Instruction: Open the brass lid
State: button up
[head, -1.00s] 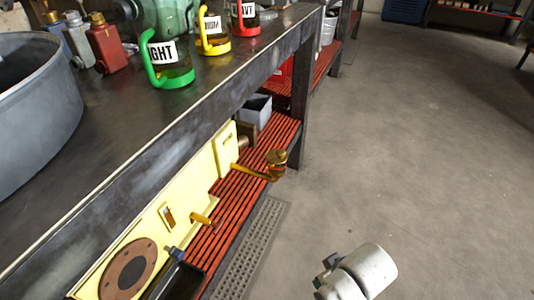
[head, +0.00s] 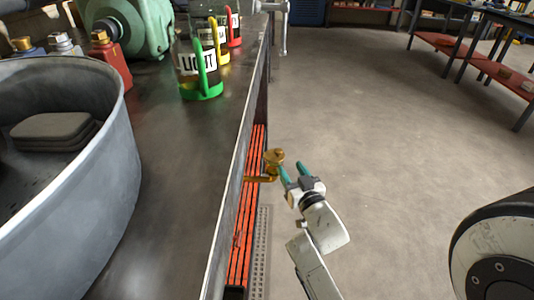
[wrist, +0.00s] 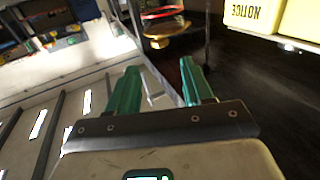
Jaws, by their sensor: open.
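The brass lid (head: 274,155) tops a small brass cup at the end of a brass pipe (head: 259,178) that sticks out from under the bench. I cannot tell clearly whether it is shut. My gripper (head: 291,168) is open, its two teal fingers just right of the brass cup, apparently apart from it. In the wrist view, my open gripper (wrist: 158,82) has nothing between its fingers. A brass round part (wrist: 166,27) shows beyond the fingertips, near the top; lid and cup are hard to tell apart there.
The dark workbench (head: 165,170) holds a grey metal tub (head: 115,170) and jugs with green, yellow and red handles, including the green one (head: 203,85). A red slatted shelf (head: 241,245) runs below the bench edge. The floor (head: 400,140) to the right is open.

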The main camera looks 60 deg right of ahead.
aim_at(280, 153)
jog(key=b+x, duration=0.1)
jog(key=x, duration=0.9)
jog(key=shift+w+d, duration=0.15)
grip_shut()
dwell(0.4)
